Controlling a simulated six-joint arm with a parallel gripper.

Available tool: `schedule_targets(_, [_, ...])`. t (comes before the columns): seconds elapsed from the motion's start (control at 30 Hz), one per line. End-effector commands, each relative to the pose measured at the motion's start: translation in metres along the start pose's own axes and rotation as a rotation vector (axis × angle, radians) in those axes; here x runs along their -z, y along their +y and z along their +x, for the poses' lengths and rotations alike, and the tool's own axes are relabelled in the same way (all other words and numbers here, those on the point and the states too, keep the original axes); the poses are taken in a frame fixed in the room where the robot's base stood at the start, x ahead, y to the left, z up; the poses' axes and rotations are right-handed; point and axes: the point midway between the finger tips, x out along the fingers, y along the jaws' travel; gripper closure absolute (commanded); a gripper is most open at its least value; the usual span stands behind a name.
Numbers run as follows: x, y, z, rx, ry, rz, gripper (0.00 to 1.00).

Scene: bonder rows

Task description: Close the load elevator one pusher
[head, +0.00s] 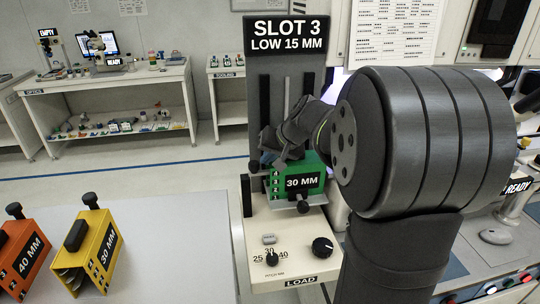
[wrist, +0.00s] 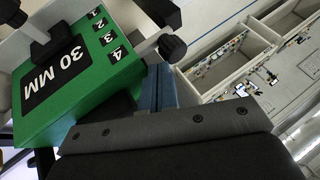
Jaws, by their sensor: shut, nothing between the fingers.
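The load elevator has a dark upright panel (head: 288,60) labelled SLOT 3 LOW 15 MM above a cream base (head: 290,235) labelled LOAD. A green 30 MM magazine (head: 308,178) sits in it; it also shows tilted in the wrist view (wrist: 95,75). A dark knob (head: 254,166) shows at the magazine's left, and a knob (wrist: 172,47) shows beside its numbered end in the wrist view. I cannot tell which part is pusher one. My gripper (head: 270,152) is shut and empty, close beside the magazine's upper left. Its blue fingers (wrist: 158,85) show near the knob; contact is unclear.
The base carries a pitch dial (head: 272,259) and a black knob (head: 322,247). Free room lies on the table between.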

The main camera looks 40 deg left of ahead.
Motion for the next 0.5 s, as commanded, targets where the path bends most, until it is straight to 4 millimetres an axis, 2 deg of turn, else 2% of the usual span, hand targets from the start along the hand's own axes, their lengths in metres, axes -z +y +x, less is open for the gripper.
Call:
schedule_targets(0.23, [-0.002,-0.007,0.003,0.000,-0.001,-0.003,1.00])
schedule_targets(0.5, [-0.011,-0.050,0.020,0.001,-0.002,-0.004,1.00])
